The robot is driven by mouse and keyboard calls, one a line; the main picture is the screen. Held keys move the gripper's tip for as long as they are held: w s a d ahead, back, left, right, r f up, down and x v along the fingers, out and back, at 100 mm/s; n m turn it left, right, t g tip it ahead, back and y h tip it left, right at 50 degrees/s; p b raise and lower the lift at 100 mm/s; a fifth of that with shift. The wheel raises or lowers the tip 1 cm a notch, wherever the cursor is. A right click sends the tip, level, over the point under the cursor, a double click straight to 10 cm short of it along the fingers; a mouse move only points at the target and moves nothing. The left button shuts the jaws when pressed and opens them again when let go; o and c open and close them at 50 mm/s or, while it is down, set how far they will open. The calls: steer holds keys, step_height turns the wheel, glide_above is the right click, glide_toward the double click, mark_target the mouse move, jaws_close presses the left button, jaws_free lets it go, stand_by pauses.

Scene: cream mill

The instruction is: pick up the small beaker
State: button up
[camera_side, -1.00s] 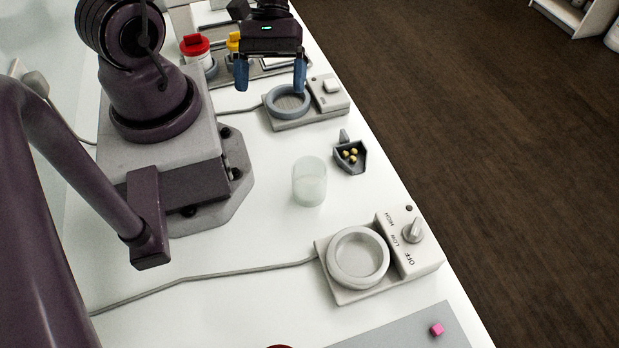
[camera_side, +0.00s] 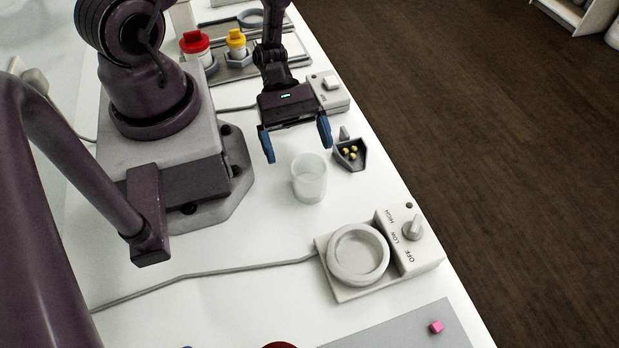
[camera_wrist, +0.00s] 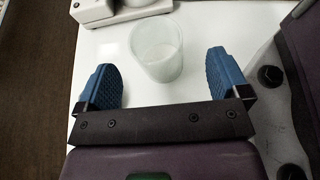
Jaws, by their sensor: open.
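The small beaker (camera_side: 309,179) is a frosted, translucent cup standing upright on the white table, with whitish contents low inside it. It also shows in the wrist view (camera_wrist: 157,48), ahead of and between the two fingers. My gripper (camera_side: 296,139) has blue fingers spread wide, with nothing between them. It is above and just behind the beaker in the side view, apart from it. In the wrist view my gripper (camera_wrist: 163,82) is open.
A hotplate with a dial (camera_side: 380,255) stands in front of the beaker. A small grey scoop (camera_side: 350,152) with yellow pieces lies to its right. A scale (camera_side: 330,92) is partly hidden behind my gripper. Red-capped (camera_side: 195,43) and yellow-capped (camera_side: 236,40) jars stand farther back.

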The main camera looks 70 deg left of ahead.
mark_target(315, 187)
steer(key=x, duration=0.5)
steer(key=shift+w+d+r, duration=0.15)
steer(key=shift+w+d, duration=0.05)
steer(key=shift+d, duration=0.05)
steer(key=c, duration=1)
